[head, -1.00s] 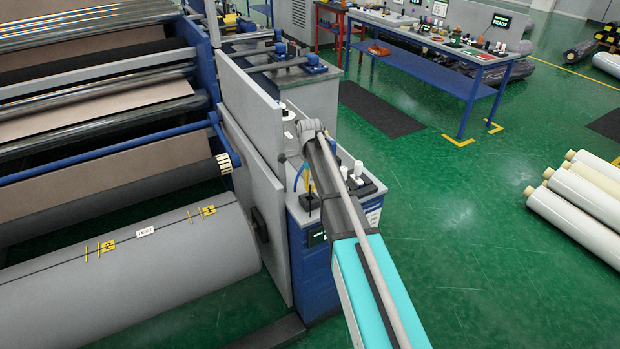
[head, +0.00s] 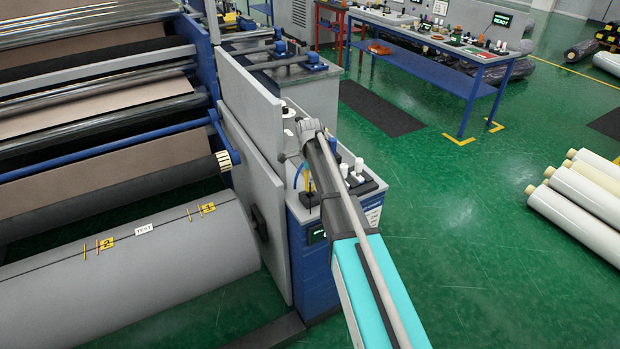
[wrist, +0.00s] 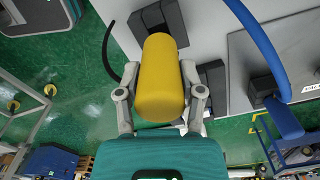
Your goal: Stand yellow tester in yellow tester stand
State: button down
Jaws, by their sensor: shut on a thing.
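The yellow tester (wrist: 160,80) is in the middle of the wrist view, between the two grey fingers of my gripper (wrist: 160,97), which is shut on it. A dark block (wrist: 168,18) shows just beyond the tester's far end, and another dark block (wrist: 213,78) sits to its right. I cannot tell which of them is the yellow tester stand, or whether the tester touches either. In the head view my arm hides most of the gripper; a small yellow bit (head: 307,183) shows left of it, above the blue cabinet.
The blue cabinet (head: 312,262) has a light top with a dark holder (head: 368,184) and white-capped items right of my arm. A blue curved tube (wrist: 262,42) is close on the right in the wrist view. A grey machine panel (head: 255,170) stands at left.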

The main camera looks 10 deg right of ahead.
jog(key=shift+f+b, duration=1.35)
jog(key=shift+f, duration=0.1)
jog(key=shift+c, duration=0.7)
grip_release()
jog(key=shift+r, duration=0.15)
notch_tip(320, 180, up, 10)
jog(key=p, duration=1)
dwell(0.8)
jog(key=s+f+n+b, duration=0.2)
jog(key=s+n, duration=0.7)
jog(key=s, duration=0.5)
jog(key=s+f+n+b, duration=0.3)
jog(key=s+n, duration=0.6)
jog(key=s, duration=0.6)
jog(key=shift+d+f, duration=0.35)
jog(key=shift+d, duration=0.1)
